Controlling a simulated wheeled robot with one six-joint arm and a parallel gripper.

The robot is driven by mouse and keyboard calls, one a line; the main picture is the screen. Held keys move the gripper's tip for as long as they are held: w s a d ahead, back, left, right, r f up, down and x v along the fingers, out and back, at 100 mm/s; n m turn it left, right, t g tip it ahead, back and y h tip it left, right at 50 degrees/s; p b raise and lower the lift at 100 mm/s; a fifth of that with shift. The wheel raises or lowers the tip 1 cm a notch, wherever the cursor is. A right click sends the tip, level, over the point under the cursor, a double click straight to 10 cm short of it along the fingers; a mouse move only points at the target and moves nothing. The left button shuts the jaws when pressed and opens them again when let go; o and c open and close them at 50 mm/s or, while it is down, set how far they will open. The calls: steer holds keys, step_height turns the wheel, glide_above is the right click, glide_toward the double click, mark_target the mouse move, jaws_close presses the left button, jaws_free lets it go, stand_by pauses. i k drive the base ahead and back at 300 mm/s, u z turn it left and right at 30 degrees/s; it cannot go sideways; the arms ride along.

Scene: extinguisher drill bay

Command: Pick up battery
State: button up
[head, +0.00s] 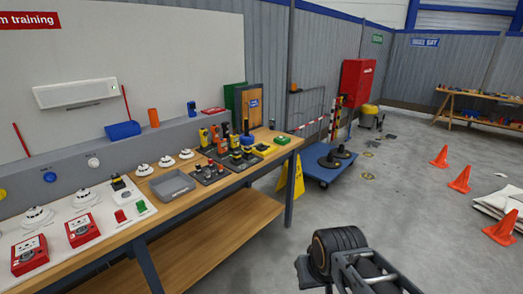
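No battery can be picked out with certainty at this size. Small dark block-like units with yellow or red parts stand on the long wooden bench (165,208), and a battery may be among them. One black-and-yellow unit (118,183) sits on the white board at the left. A dark group (208,172) and another dark group with yellow tops (241,158) stand towards the far end. Part of my arm shows at the lower right, over the floor and apart from the bench. My gripper's fingers cannot be made out.
A grey tray (172,193), red call-point boxes (83,230) and white detectors (86,198) share the bench. A yellow floor sign (298,178) and blue trolley (322,170) stand beyond it. Orange cones (460,179) are at right.

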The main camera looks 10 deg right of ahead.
mark_target(236, 155)
steer(key=z, duration=0.3)
steer(key=i, duration=1.65)
steer(key=u, duration=0.85)
steer(key=i, duration=0.85)
steer(key=u, duration=0.6)
